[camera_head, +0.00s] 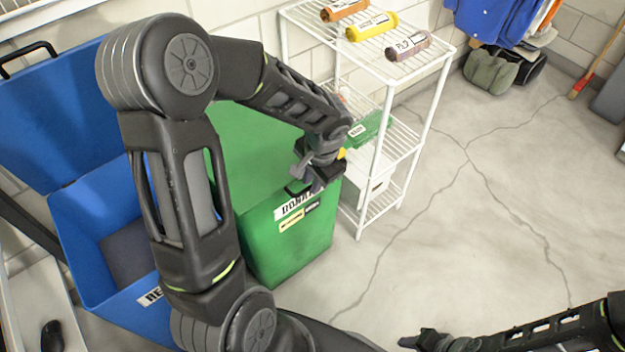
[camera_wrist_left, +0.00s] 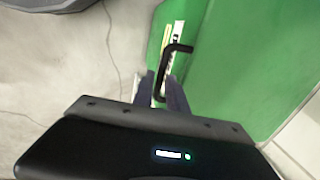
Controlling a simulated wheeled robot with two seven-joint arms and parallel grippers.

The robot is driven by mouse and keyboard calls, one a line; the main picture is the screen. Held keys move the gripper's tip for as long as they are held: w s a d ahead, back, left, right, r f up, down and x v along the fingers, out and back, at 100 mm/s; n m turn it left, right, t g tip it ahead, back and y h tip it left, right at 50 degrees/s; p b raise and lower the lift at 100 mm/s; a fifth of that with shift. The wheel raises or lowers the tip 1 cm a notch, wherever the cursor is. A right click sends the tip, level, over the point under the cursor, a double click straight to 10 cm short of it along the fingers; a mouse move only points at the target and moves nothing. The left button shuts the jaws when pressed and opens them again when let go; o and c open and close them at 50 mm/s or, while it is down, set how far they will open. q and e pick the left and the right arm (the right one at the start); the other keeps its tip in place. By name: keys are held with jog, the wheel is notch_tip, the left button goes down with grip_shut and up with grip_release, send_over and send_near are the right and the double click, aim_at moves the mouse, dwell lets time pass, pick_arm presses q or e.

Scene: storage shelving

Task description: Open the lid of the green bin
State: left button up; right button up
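The green bin (camera_head: 290,240) stands on the floor with its green lid (camera_head: 255,150) down. A white label and a black handle (camera_head: 296,187) are at its front edge. My left gripper (camera_head: 310,181) is at this handle. In the left wrist view, the black handle (camera_wrist_left: 165,72) reaches between the two fingers of my left gripper (camera_wrist_left: 162,92), which stand apart. I see no clear grip on the handle. My left arm hides part of the bin's left side and lid. My right gripper (camera_head: 418,341) is low at the bottom right, away from the bin; its finger gap is unclear.
A blue bin (camera_head: 78,215) with its lid (camera_head: 45,120) raised stands left of the green bin. A white wire shelf (camera_head: 425,62) with bottles stands close on the right. The concrete floor (camera_head: 470,220) to the right is clear.

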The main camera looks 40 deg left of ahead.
pick_arm(q)
grip_shut()
dwell(1.0)
